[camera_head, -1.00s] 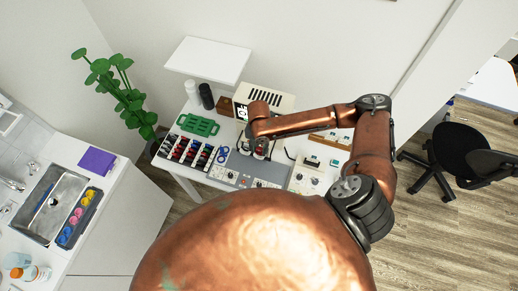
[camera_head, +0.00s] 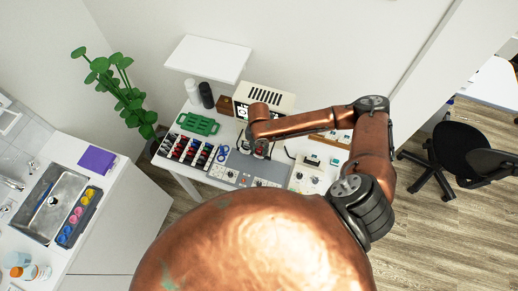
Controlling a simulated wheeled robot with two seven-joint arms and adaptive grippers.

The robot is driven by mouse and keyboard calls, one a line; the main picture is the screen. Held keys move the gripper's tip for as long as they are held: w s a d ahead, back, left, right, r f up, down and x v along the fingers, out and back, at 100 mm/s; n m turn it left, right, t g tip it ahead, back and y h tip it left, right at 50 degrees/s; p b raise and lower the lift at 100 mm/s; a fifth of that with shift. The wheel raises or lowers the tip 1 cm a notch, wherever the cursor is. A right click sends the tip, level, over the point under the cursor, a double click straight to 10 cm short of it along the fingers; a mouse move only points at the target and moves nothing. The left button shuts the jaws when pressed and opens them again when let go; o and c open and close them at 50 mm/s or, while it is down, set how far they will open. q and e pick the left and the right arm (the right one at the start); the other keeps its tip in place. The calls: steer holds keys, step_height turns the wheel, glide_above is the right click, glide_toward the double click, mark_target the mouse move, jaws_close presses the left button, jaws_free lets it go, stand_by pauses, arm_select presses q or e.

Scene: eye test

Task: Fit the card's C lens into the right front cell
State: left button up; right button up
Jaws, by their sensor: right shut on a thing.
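My right gripper (camera_head: 256,151) points down over the table, just right of two blue rings (camera_head: 222,154). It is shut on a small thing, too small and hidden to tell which. A lens case (camera_head: 188,150) with rows of dark, red and pale lenses lies at the left of the table. The letters and the C lens cannot be made out. A cream box (camera_head: 271,95) with a black-and-white front stands behind the gripper; the card cannot be told. A front cell cannot be made out. My left gripper is not in view.
A green tray (camera_head: 198,124) lies behind the lens case. Grey panels with dials (camera_head: 247,180) run along the table's front edge. A white bottle (camera_head: 192,92) and a black cylinder (camera_head: 206,96) stand at the back. A white device (camera_head: 307,178) stands right of the gripper.

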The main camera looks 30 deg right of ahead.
steer(key=shift+f, duration=0.55)
steer(key=o, duration=0.8)
step_height(320, 180, up, 12)
stand_by(0.5)
